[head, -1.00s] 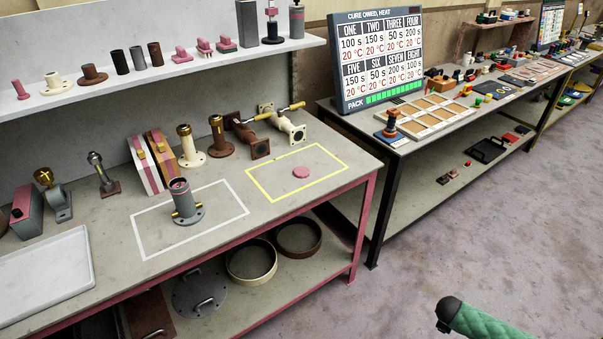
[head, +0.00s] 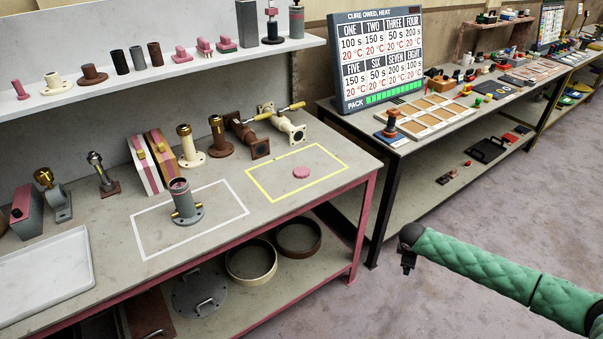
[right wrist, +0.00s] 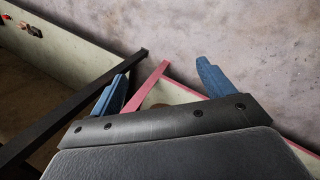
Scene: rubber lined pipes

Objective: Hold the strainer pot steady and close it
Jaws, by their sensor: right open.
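A grey pot (head: 183,207) with a flanged foot stands upright inside the white outlined rectangle on the near bench; I take it for the strainer pot. Something pinkish shows at its top. A pink round disc (head: 301,172) lies flat inside the yellow outlined rectangle to its right, apart from the pot. My right gripper (head: 408,265) hangs over the floor, right of the bench and away from both. In the right wrist view, its blue fingers (right wrist: 160,86) are spread apart with nothing between them. My left gripper is not in view.
The near bench (head: 330,201) has a pink front edge and leg. Flanged pipes stand behind the pot, with a white tray (head: 45,278) at left. A second bench with a sign board (head: 377,60) stands at right. The floor between is clear.

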